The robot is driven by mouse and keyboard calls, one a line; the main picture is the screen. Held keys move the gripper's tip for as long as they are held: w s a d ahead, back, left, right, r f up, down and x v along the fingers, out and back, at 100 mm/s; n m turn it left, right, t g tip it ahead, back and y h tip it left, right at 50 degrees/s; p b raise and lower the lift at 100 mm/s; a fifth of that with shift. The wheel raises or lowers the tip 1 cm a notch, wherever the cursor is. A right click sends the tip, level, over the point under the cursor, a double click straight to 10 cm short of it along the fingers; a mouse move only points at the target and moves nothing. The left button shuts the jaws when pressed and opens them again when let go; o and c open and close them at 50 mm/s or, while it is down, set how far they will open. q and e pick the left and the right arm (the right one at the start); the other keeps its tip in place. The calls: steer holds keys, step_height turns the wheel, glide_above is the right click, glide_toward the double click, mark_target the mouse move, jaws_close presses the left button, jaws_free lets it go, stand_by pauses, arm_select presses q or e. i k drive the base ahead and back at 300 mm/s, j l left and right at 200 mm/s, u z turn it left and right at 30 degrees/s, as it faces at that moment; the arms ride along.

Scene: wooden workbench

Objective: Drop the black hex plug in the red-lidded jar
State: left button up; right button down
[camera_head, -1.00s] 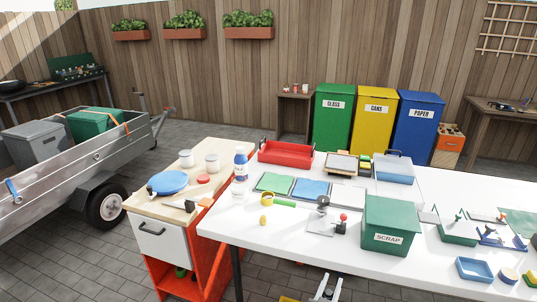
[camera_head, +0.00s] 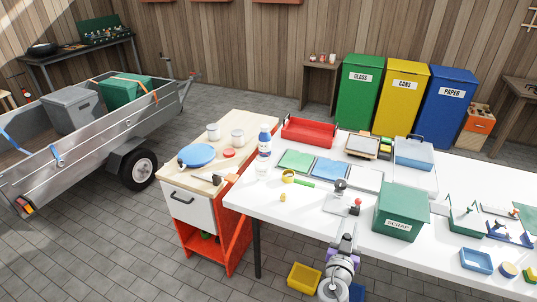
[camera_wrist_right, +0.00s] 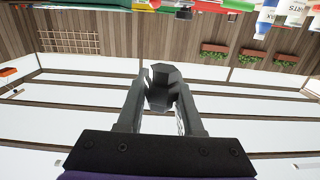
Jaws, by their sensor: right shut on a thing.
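My right gripper (camera_head: 346,238) is at the near edge of the white table. In the right wrist view the right gripper (camera_wrist_right: 163,103) is shut on a black hex plug (camera_wrist_right: 164,75), held between its fingertips. In the head view the plug is too small to make out. Two pale jars (camera_head: 213,131) (camera_head: 237,138) stand on the wooden cart top, left of the table and well away from the gripper. My left gripper is not in view.
A small metal device (camera_head: 341,200) with a red knob is close to the gripper. The front-left table is mostly clear.

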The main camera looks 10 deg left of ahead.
mark_target(263, 176)
steer(key=i+j, duration=1.45)
steer(key=i+l+z, duration=0.05)
steer(key=l, duration=0.05)
